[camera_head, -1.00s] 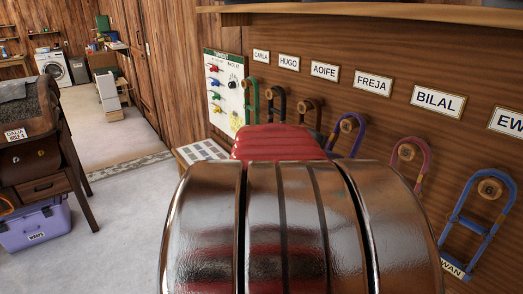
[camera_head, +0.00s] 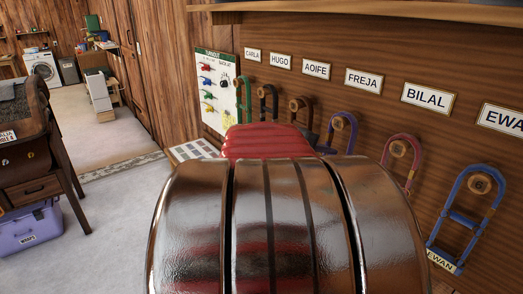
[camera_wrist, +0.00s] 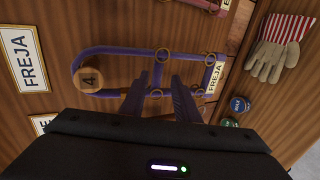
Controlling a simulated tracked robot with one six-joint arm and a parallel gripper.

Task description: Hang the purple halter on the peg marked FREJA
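The purple halter (camera_head: 344,128) hangs on a round wooden peg (camera_head: 338,121) below the FREJA plate (camera_head: 364,80) in the head view. In the wrist view the purple halter (camera_wrist: 120,50) loops around the peg (camera_wrist: 89,78) numbered 4, beside the FREJA plate (camera_wrist: 25,60). A FREJA tag (camera_wrist: 214,78) is on the halter's far end. My gripper (camera_wrist: 161,76) is open, its two fingertips apart on either side of the halter's cross strap; whether they touch it is unclear. In the head view my arm hides my gripper and the halter's lower part.
Other halters hang on both sides, including a red one (camera_head: 402,150) and a blue one (camera_head: 456,222). A shelf (camera_head: 380,14) runs above the plates. Open floor (camera_head: 110,205) lies left.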

